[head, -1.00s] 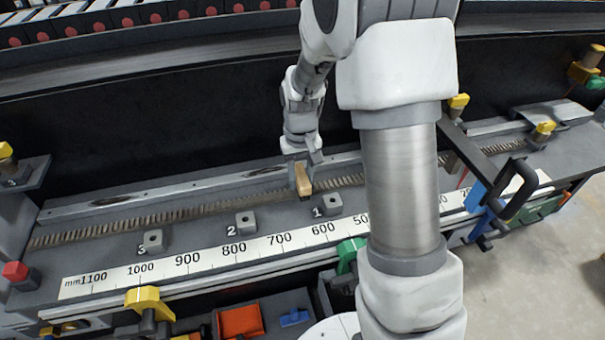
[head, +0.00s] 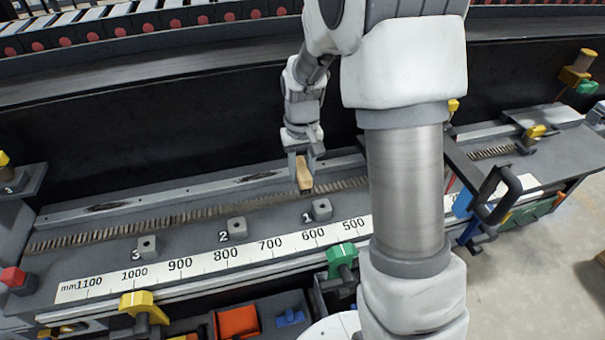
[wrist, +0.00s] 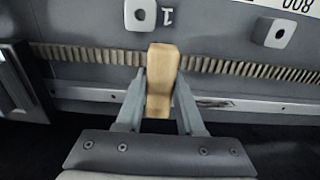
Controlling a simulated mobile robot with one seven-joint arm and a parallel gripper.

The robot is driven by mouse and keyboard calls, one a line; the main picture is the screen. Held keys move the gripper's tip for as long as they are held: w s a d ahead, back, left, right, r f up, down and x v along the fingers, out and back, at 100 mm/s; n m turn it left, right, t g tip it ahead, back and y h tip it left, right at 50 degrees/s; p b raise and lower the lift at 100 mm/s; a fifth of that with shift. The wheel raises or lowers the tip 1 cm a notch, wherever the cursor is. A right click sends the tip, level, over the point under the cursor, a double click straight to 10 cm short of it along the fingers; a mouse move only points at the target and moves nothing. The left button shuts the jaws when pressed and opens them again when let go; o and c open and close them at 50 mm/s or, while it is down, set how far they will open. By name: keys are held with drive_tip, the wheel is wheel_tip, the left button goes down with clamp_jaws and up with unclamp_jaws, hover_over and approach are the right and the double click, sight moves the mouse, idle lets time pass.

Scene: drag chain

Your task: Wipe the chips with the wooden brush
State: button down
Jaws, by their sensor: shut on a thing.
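My gripper (head: 303,172) is shut on the wooden brush (head: 305,171), a tan block held between its two fingers. The brush also shows in the wrist view (wrist: 161,75), with its far end over the toothed strip (wrist: 225,67). In the head view the strip (head: 150,217) runs along the grey bench, and the brush is over it just behind the block marked 1 (head: 321,209). I cannot tell whether the bristles touch the strip. Chips are too small to make out as separate pieces.
Grey blocks marked 2 (head: 237,228) and 3 (head: 147,247) stand in front of the strip. A white ruler (head: 225,254) runs along the front edge. A rail (head: 180,193) lies behind. A yellow clamp (head: 143,303) and a green clamp (head: 341,256) sit at the front.

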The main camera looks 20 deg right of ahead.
drive_tip(key=shift+r+p, duration=1.25)
drive_tip(key=shift+r, duration=0.9)
drive_tip(key=shift+f, duration=0.1)
